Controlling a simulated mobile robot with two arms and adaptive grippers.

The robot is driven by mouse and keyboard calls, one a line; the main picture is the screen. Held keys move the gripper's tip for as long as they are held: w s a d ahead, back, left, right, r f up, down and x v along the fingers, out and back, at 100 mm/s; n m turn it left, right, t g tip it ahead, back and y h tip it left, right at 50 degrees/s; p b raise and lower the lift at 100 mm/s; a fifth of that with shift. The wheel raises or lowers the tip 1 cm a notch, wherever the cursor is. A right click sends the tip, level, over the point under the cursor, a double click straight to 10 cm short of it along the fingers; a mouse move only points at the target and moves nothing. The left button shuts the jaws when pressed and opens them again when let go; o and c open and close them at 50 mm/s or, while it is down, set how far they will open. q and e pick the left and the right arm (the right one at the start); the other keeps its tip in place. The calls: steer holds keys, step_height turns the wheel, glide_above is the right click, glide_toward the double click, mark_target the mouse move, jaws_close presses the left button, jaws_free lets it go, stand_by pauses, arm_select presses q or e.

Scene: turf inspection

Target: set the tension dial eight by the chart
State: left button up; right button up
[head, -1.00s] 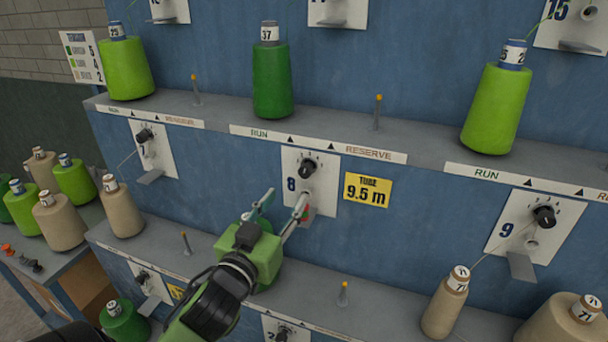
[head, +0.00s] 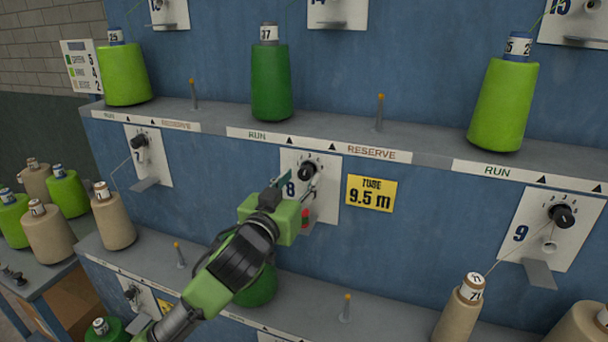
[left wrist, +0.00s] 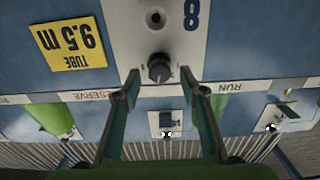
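The tension dial eight (head: 307,171) is a black knob on a white plate marked 8 (head: 327,207). In the left wrist view, which is upside down, the dial (left wrist: 159,68) shows between my fingertips. My left gripper (head: 296,186) is open in front of the plate. Its fingertips (left wrist: 160,74) lie either side of the knob in that picture; I cannot tell whether they touch it. The chart (head: 80,66) is a white card at the far left with colour swatches and the numbers 5, 4 and 2. My right gripper is not in view.
A yellow sign "TUBE 9.5 m" (head: 371,193) is right of the plate. A dark green cone (head: 271,82) stands on the shelf above, with an empty peg (head: 380,113) to its right. Dial nine (head: 563,215) is at right. A green cone (head: 256,286) sits below my arm.

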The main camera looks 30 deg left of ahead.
mark_target(303, 175)
arm_select(q)
steer(key=shift+p+x, duration=0.3)
steer(key=shift+x, duration=1.3)
jaws_close()
